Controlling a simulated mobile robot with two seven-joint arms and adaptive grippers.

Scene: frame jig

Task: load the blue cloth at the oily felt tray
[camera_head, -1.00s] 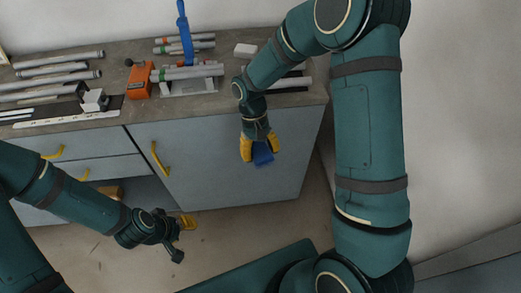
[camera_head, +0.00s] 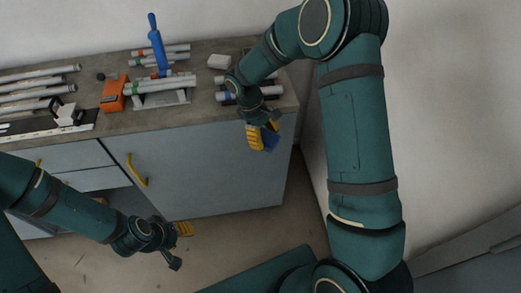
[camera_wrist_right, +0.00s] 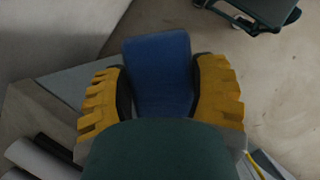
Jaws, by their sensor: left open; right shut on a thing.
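A blue cloth (camera_wrist_right: 158,72) is held between the two yellow fingers of my right gripper (camera_wrist_right: 160,90) in the right wrist view. In the head view the right gripper (camera_head: 263,137) hangs in front of the bench's right front edge, with the blue cloth (camera_head: 271,140) showing beside its fingers. My left gripper (camera_head: 180,231) is open and empty, low over the floor in front of the cabinet. I cannot make out an oily felt tray for certain in these views.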

